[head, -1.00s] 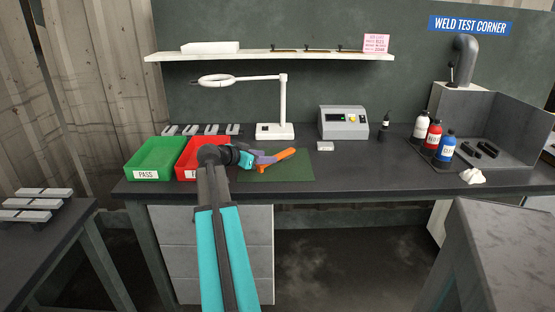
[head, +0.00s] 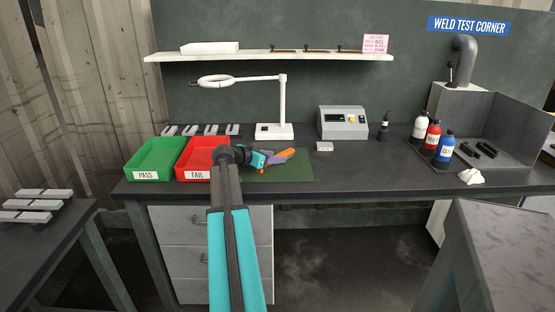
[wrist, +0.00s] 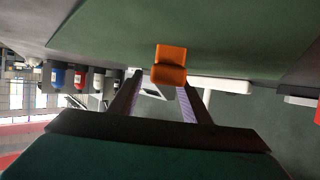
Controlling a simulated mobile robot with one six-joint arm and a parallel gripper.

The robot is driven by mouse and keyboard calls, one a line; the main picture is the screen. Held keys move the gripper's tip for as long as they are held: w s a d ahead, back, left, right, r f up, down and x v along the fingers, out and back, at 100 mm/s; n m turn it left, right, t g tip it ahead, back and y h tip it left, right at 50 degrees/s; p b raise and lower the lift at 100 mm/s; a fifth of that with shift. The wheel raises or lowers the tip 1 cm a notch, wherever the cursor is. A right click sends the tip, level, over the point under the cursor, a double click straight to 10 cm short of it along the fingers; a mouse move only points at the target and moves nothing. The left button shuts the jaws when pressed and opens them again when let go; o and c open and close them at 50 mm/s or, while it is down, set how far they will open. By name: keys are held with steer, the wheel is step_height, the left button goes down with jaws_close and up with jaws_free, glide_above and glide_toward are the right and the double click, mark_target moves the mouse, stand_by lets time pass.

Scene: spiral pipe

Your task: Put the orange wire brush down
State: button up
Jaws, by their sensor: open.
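The orange wire brush (head: 283,154) appears to rest on the green mat (head: 296,172) on the bench, just past my fingertips. My gripper (head: 268,159) is low over the mat, and its fingers are apart. In the wrist view the brush's orange end (wrist: 170,62) shows against the green mat (wrist: 110,25), beyond and between the open fingers (wrist: 160,92). The rest of the brush is hidden from that view. I cannot tell whether a finger still touches it.
A green PASS tray (head: 155,174) and a red FAIL tray (head: 197,175) stand to the left of the mat. A white lamp stand (head: 283,105) and a grey meter box (head: 343,122) are behind. Several bottles stand at the right. The bench front right of the mat is clear.

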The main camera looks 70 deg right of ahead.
steer(key=shift+x, duration=1)
jaws_close()
steer(key=shift+r, duration=0.1)
steer(key=shift+r, duration=1.55)
steer(key=shift+s+a+r, duration=0.1)
steer(key=shift+a+r, duration=0.05)
steer(key=shift+a, duration=0.05)
steer(key=s+a, duration=0.1)
steer(key=a, duration=0.4)
steer(key=s+a+r, duration=0.1)
steer(key=s+a, duration=0.1)
steer(key=a, duration=0.2)
steer(key=s+a+b, duration=0.1)
steer(key=s+a, duration=0.1)
steer(key=a, duration=0.3)
steer(key=shift+s+a+r, duration=0.15)
steer(key=shift+a+r, duration=0.05)
steer(key=shift+a, duration=0.15)
